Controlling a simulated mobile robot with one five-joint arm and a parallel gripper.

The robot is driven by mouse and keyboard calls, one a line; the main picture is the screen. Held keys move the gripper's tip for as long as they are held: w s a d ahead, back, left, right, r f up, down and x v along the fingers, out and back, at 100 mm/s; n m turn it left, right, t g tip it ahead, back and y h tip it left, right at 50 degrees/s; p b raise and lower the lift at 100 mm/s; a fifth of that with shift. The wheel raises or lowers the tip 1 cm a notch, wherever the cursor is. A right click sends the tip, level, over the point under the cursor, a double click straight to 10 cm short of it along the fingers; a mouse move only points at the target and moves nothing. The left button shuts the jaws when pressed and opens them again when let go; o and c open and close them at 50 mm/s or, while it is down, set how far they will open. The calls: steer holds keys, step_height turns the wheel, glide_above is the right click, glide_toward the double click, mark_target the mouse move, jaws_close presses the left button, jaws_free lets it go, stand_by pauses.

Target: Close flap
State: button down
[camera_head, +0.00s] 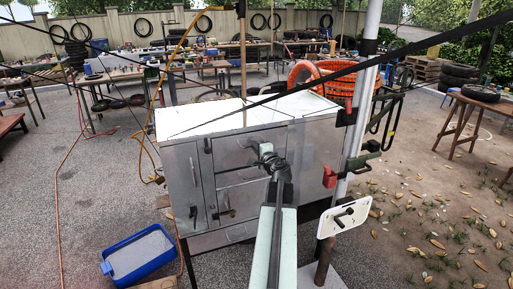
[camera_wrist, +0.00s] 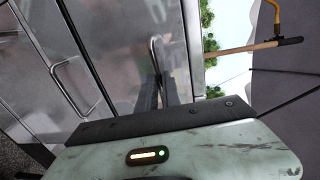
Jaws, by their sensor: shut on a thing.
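The grey metal cabinet (camera_head: 313,150) stands in the middle of the head view, with several doors and flaps on its front. The upper front flap (camera_head: 230,150) is next to my gripper (camera_head: 267,152), which is at its right part. In the wrist view my gripper (camera_wrist: 160,92) has its dark fingers shut on a slim metal handle (camera_wrist: 154,50) on a shiny grey panel (camera_wrist: 115,30). The fingers hide the handle's near end. I cannot tell from these views how far the flap stands open.
A lower flap (camera_head: 250,200) and a narrow left door (camera_head: 184,185) have their own handles. A blue tray (camera_head: 140,255) lies on the ground at the left. A pole with a white plate (camera_head: 343,217) stands at the right. Open gravel lies farther left.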

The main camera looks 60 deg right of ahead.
steer(key=shift+w, duration=0.15)
steer(key=shift+w+d+r+p, duration=0.15)
steer(key=shift+w+d+p, duration=0.15)
steer(key=shift+w+d, duration=0.2)
steer(key=c, duration=1.5)
jaws_free()
steer(key=shift+w, duration=0.15)
steer(key=p+v, duration=0.1)
steer(key=v, duration=0.7)
